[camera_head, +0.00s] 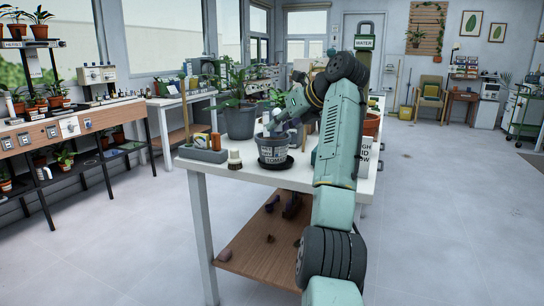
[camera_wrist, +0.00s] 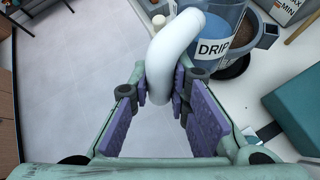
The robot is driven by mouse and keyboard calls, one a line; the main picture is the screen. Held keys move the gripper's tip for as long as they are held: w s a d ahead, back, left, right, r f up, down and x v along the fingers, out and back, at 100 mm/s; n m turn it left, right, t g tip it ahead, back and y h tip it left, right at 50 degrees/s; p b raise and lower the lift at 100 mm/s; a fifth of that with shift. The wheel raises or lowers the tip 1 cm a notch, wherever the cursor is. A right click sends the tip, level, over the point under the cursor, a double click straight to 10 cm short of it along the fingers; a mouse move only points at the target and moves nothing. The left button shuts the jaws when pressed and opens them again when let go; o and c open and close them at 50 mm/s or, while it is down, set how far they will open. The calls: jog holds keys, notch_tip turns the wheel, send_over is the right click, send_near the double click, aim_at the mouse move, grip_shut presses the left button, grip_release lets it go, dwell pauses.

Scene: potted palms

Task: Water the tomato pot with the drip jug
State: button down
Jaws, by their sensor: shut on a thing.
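The drip jug (camera_wrist: 232,22) is clear with blue in it and a DRIP label, in the wrist view. My gripper (camera_wrist: 164,86) is shut on its thick white handle (camera_wrist: 178,45), between purple pads. The tomato pot (camera_head: 272,152) is grey with a partly readable label and stands on a black saucer (camera_head: 284,166) near the table's front edge. In the head view my gripper (camera_head: 274,122) and the jug are just above this pot, small and partly hidden by my arm. I cannot tell whether water is flowing.
The white table (camera_head: 228,176) also bears a large grey pot with a plant (camera_head: 239,120), a grey tray (camera_head: 203,155) and small items at left. A terracotta pot (camera_head: 371,124) stands behind my arm. Open floor (camera_head: 450,210) lies to the right.

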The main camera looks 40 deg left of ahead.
aim_at(279, 111)
jog(key=shift+f+b, duration=0.55)
jog(key=shift+f, duration=0.2)
jog(key=shift+r+t+p, duration=0.3)
jog(key=shift+r+p, duration=0.1)
jog(key=shift+r, duration=0.1)
jog(key=shift+r+p, duration=1.9)
jog(key=shift+p, duration=0.3)
